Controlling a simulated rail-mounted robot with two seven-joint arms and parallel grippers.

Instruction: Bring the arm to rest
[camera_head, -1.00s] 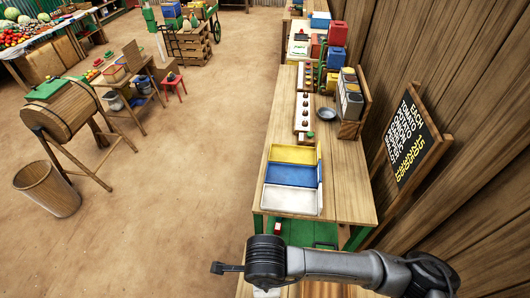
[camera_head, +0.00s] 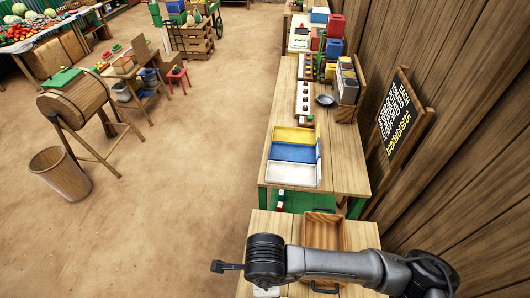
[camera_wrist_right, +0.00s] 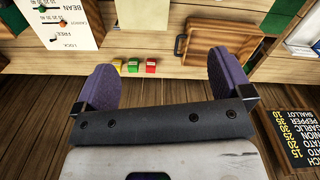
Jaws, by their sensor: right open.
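My right arm (camera_head: 335,265) comes in from the right in the head view and stretches left over the near wooden table. Its hand end (camera_head: 228,267) points left past the table's left edge. In the right wrist view my right gripper (camera_wrist_right: 164,78) has its two purple finger pads wide apart, with nothing between them. My left arm and gripper are not in view.
Under the arm, the near table bears an open wooden tray (camera_head: 306,232). A price board (camera_head: 400,110) leans at the wooden wall. Open floor lies left.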

